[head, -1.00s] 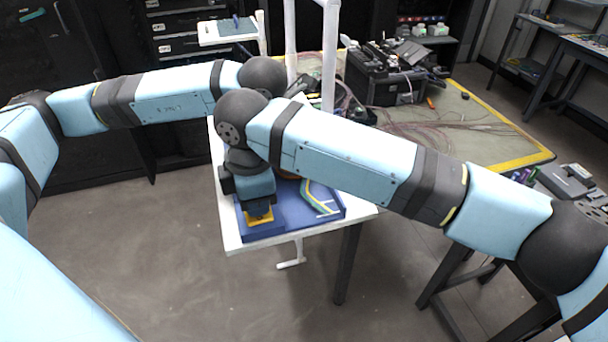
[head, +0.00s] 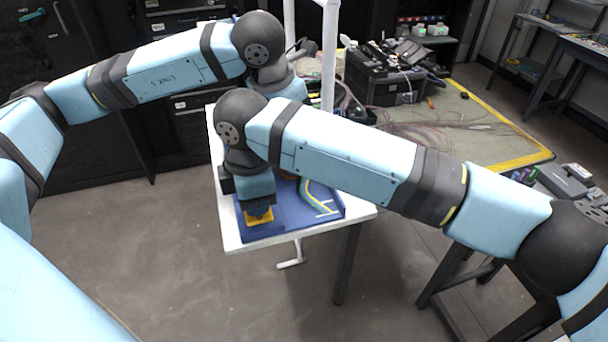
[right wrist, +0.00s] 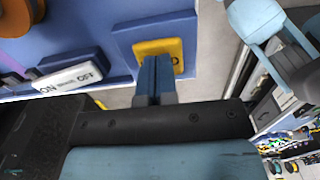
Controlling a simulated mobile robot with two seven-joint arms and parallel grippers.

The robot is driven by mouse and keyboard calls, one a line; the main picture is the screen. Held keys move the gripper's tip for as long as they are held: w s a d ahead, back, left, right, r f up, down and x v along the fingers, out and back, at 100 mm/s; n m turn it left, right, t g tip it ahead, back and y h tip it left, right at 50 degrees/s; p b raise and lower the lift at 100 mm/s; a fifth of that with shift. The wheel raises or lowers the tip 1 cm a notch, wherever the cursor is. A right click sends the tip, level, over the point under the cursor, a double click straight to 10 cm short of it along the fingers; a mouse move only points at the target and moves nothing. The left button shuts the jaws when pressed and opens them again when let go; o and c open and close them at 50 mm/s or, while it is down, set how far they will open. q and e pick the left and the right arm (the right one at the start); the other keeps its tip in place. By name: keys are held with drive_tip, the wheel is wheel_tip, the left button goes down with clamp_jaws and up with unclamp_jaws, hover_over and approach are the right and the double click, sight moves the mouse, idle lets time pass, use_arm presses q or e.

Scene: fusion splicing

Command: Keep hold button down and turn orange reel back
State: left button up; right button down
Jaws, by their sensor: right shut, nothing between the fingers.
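The hold button (head: 258,217) is a yellow square on the blue board (head: 262,233); it also shows in the right wrist view (right wrist: 172,47). My right gripper (right wrist: 155,62) is shut with nothing between its fingers, and its tips are at the button's face, seemingly touching it. How far the button is pressed cannot be told. The orange reel (head: 288,174) shows only as a sliver behind my right arm, and its edge is at the top left of the right wrist view (right wrist: 14,28). My left gripper is hidden behind my right arm.
A white ON/OFF switch (right wrist: 70,76) lies beside the button on the board. The board rests on a white table (head: 231,240). White posts (head: 329,60) stand behind it. A bench with a black case (head: 385,82) and loose cables is at the back right.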

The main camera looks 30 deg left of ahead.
use_arm(q)
drive_tip(key=shift+r, duration=0.35)
use_arm(e)
drive_tip(key=shift+r, duration=3.5)
